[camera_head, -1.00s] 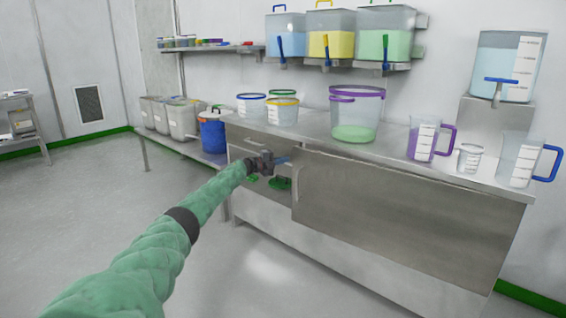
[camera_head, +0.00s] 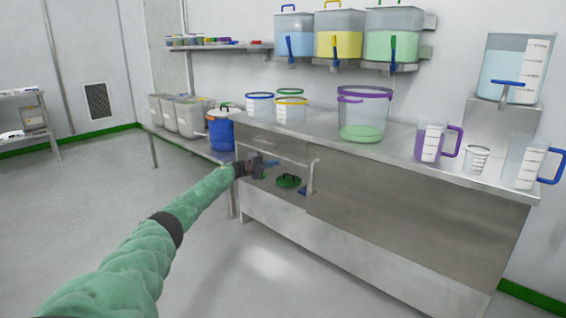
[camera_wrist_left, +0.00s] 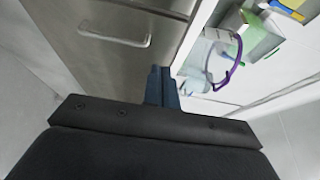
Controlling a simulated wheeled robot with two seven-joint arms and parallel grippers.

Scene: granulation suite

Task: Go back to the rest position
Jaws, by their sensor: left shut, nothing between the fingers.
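My left gripper (camera_head: 270,164) is shut and empty. In the head view it is in front of the steel counter's cabinet, at the left end of an open compartment. In the left wrist view its closed blue fingertips (camera_wrist_left: 162,87) point toward the cabinet front. A drawer or door front with a bar handle (camera_wrist_left: 113,37) is at the upper left there. My left arm, in a green sleeve, reaches forward from the lower left of the head view. My right gripper is not in view.
The steel counter (camera_head: 401,144) holds a purple-rimmed bucket (camera_head: 361,115), a purple-handled jug (camera_head: 431,141) and other vessels. A green lid (camera_head: 289,181) lies inside the open compartment. A blue bin (camera_head: 221,132) stands left of the counter. The floor at left is clear.

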